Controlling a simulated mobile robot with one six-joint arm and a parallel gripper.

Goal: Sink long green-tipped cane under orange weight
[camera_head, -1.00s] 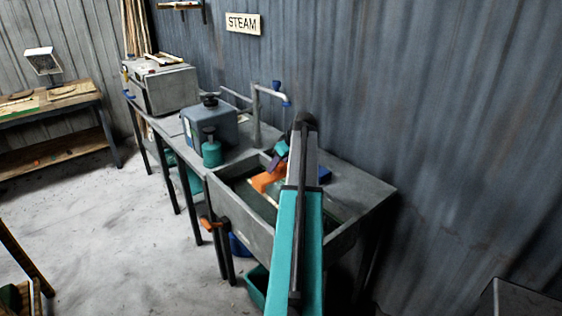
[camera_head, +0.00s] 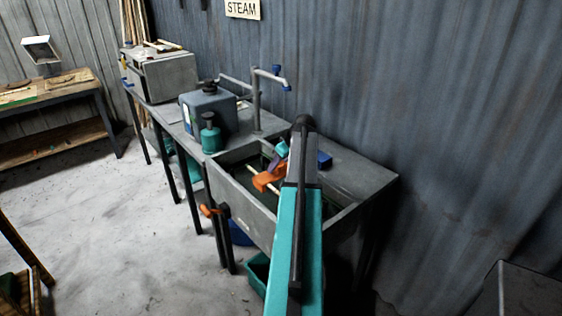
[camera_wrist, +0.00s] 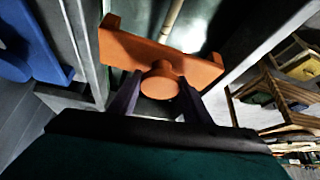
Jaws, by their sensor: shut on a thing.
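The orange weight (camera_head: 265,181) is in the grey water trough (camera_head: 244,208). In the wrist view the weight (camera_wrist: 198,70) is a wide orange bar with a round knob. My gripper (camera_wrist: 158,92) is shut on that knob; its dark fingers sit on either side. A pale cane (camera_head: 252,169) lies in the trough and meets the weight. In the wrist view the cane (camera_wrist: 173,18) runs up to the bar's far edge, where the bar hides it. No green tip shows. I cannot tell whether the weight presses on the cane.
A pipe tap (camera_head: 256,100) rises behind the trough. A blue block (camera_head: 324,159) lies on the counter to its right. A teal bottle (camera_head: 211,136) and a grey-blue tank (camera_head: 203,114) stand to its left. An orange handle (camera_head: 209,210) sticks out in front.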

